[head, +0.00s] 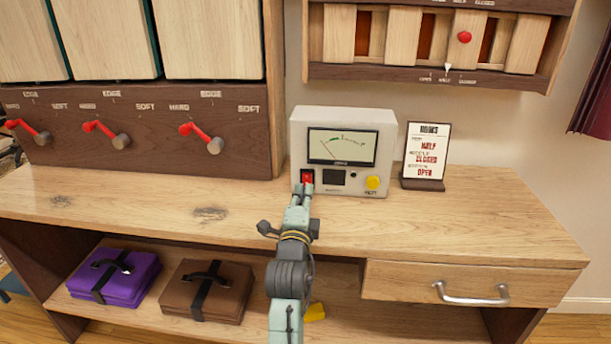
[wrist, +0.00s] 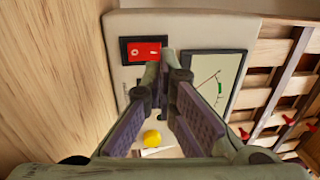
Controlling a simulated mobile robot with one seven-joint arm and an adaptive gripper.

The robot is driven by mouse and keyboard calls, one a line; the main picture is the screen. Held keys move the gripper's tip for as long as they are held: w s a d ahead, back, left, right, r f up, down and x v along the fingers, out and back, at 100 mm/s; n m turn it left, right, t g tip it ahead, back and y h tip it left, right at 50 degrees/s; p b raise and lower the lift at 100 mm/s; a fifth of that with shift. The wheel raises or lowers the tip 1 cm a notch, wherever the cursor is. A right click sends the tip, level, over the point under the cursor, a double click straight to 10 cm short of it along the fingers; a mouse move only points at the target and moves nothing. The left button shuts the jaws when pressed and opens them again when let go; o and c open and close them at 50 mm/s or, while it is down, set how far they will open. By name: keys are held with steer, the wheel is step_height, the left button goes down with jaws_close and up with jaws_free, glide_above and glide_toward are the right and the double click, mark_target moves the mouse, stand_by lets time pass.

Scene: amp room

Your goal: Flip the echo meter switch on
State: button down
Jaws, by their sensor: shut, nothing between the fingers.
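The echo meter (head: 342,151) is a pale box standing on the wooden bench, with a dial window (head: 342,147) on its front. Its red rocker switch (head: 307,177) is at the lower left of the front, and a yellow knob (head: 373,183) is at the lower right. The switch also shows in the wrist view (wrist: 144,51), in a black frame with a white circle mark. My gripper (head: 303,189) is shut and empty, its tips close to the switch's lower part. I cannot tell whether they touch it.
A small sign (head: 426,152) stands right of the meter. A dark panel with red levers (head: 202,138) is to the left, and a slatted unit (head: 437,38) hangs above. The bench top (head: 480,220) is clear at the right. Purple (head: 115,277) and brown (head: 207,290) cases lie on the shelf below.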

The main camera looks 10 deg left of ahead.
mark_target(307, 174)
steer(key=shift+w+r+p, duration=0.15)
steer(key=shift+w+p, duration=0.2)
steer(key=shift+w, duration=0.75)
steer(key=shift+w+r+p, duration=0.1)
steer(key=shift+w+p, duration=0.25)
steer(key=shift+w, duration=0.75)
steer(key=shift+w+b, duration=0.25)
steer(key=shift+b, duration=0.35)
steer(key=shift+w+r, duration=0.15)
